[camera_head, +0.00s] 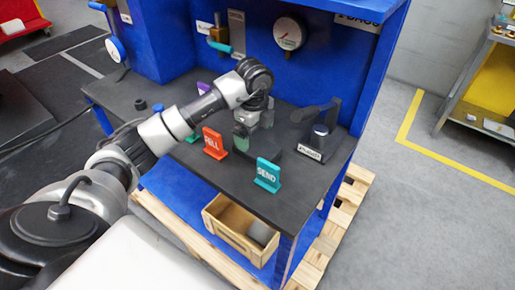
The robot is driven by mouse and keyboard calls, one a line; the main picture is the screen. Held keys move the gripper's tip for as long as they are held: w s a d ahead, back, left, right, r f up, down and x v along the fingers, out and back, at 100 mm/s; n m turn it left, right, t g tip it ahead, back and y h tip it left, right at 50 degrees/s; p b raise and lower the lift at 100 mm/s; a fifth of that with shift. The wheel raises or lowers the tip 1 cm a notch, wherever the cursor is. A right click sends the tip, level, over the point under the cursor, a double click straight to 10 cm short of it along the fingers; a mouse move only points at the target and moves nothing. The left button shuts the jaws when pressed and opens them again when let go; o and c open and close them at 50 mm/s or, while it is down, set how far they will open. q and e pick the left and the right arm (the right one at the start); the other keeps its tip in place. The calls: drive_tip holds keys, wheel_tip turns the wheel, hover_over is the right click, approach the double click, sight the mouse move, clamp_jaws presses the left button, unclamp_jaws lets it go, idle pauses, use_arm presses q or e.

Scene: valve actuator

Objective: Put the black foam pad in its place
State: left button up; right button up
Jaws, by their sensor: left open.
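My left gripper (245,130) points down over the middle of the dark worktop (225,182), with its arm coming in from the left. It is open, and its fingertips are small and partly hidden. A pale green piece (241,143) shows at the fingers; I cannot tell whether it is part of the gripper. A dark block (262,152) stands on the worktop just right of and below the gripper. I cannot make out for certain which dark thing is the black foam pad. My right gripper is not in view.
A red sign (214,143) and a teal "SEND" sign (268,175) stand near the front edge. A black clamp-like fixture (320,128) stands at right. A gauge (289,33) is on the blue back panel. A wooden crate (228,232) holding a grey object sits below.

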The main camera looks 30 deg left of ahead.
sight(253, 143)
use_arm(q)
drive_tip(key=f, duration=0.3)
drive_tip(key=shift+a+f+p, duration=0.3)
drive_tip(key=shift+f, duration=0.65)
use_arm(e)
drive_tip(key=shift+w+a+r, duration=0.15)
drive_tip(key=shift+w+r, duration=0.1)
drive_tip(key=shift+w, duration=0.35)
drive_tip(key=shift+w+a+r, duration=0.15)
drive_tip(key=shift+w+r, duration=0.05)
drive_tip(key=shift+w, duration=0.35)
use_arm(q)
drive_tip(key=c, duration=0.7)
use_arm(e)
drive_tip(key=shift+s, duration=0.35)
